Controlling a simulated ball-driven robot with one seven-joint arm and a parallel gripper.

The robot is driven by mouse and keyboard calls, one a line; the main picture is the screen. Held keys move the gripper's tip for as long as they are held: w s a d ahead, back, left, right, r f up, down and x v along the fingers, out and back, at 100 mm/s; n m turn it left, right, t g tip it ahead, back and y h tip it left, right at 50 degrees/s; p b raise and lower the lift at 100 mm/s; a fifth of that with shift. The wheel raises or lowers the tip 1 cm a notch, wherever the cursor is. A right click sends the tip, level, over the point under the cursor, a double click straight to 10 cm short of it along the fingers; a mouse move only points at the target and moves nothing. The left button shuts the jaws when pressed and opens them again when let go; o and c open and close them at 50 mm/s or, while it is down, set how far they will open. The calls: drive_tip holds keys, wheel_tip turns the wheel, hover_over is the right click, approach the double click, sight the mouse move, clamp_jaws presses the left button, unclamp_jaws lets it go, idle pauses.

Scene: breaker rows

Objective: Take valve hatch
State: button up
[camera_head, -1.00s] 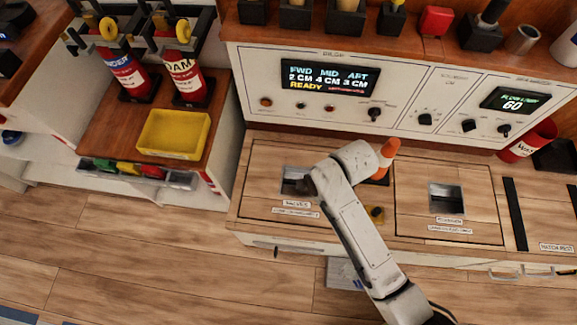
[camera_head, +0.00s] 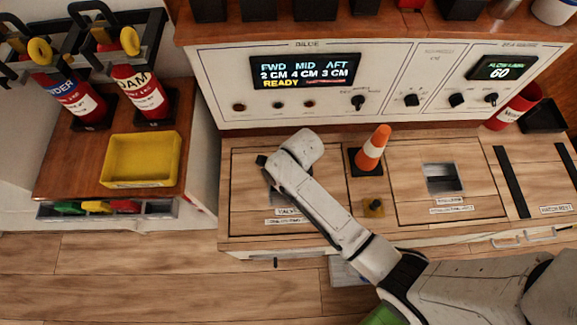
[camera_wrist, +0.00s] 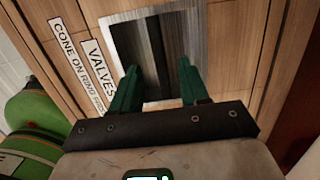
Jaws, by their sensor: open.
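The valve hatch (camera_head: 244,192) is a wooden panel flush in the counter, left of the other hatch. In the wrist view its label (camera_wrist: 98,66) reads "VALVES", with "CONE ON RING FIRST" beside it. Its recessed pull has a metal frame (camera_wrist: 220,40) and a dark bar (camera_wrist: 150,50) inside. My gripper (camera_wrist: 159,72) is open, its two green fingers over the recess, one on each side of the bar. Contact with the bar cannot be told. In the head view my arm hides the gripper and part of the recess.
An orange and white cone (camera_head: 373,146) stands on a black base right of the valve hatch. A second hatch (camera_head: 480,205) is to the right. A yellow tray (camera_head: 140,160) and red extinguishers (camera_head: 140,92) stand left.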

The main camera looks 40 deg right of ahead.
drive_tip(key=f, duration=0.2)
drive_tip(key=f+b, duration=0.1)
drive_tip(key=f, duration=0.1)
drive_tip(key=shift+w+a+f, duration=0.15)
drive_tip(key=shift+w+a, duration=0.05)
clamp_jaws()
idle(1.2)
